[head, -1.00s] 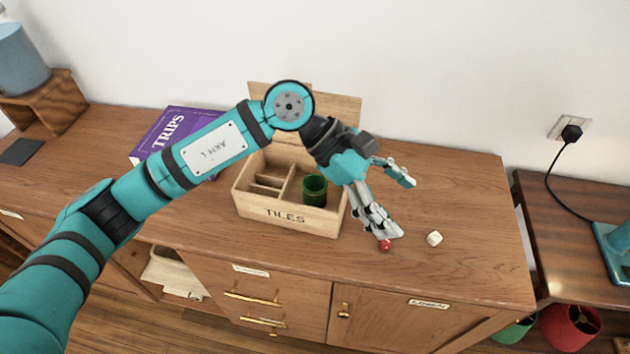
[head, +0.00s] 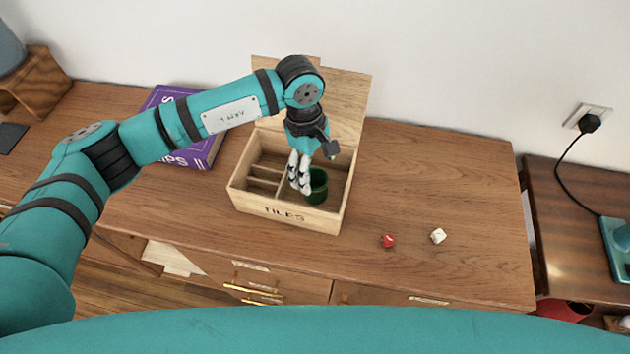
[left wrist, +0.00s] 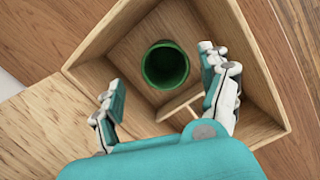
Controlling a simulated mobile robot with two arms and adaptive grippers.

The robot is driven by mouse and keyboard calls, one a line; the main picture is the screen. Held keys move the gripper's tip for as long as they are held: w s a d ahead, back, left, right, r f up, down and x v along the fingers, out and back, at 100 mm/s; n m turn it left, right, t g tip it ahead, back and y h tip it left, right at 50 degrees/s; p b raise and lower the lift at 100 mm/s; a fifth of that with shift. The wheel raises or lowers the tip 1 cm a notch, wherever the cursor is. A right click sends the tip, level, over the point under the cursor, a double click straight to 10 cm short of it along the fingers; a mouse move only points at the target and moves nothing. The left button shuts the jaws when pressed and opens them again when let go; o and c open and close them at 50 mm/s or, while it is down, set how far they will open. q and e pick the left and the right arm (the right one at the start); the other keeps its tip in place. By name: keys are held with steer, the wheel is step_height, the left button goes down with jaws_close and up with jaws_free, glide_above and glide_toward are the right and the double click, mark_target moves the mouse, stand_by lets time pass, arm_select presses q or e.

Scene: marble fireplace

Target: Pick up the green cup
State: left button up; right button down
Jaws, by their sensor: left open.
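The green cup (head: 317,187) stands upright in the right compartment of the open wooden box (head: 289,215) marked TILES. In the left wrist view the cup (left wrist: 165,66) shows from above, with its round mouth toward the camera. My left gripper (head: 300,188) is open and points down over the box, beside the cup in the head view. In the left wrist view its fingers (left wrist: 157,76) are spread, one on each side of the cup's near part, with nothing between them touching the cup that I can see. My right gripper is not in view.
The box's lid (head: 345,95) stands open at the back. A purple book (head: 206,150) lies to the left. The cabinet's right part is mostly clear.

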arm_select(q)
steer(key=shift+s+d+f, duration=0.1)
steer(key=shift+s+f, duration=0.05)
steer(key=shift+f, duration=0.85)
steer(key=f+p, duration=0.1)
steer(key=f, duration=0.1)
steer(key=s+f+p, duration=0.1)
steer(key=f, duration=0.1)
steer(key=shift+d+f+p, duration=0.1)
steer(key=shift+p, duration=0.3)
steer(key=shift+f, duration=0.35)
steer(key=shift+d, duration=0.1)
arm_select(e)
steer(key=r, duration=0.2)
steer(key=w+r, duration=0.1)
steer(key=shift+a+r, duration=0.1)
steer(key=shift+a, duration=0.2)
arm_select(q)
steer(key=shift+c, duration=0.3)
steer(key=c, duration=1.2)
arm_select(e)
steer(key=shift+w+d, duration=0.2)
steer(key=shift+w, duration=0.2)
arm_select(q)
steer(key=shift+r, duration=0.1)
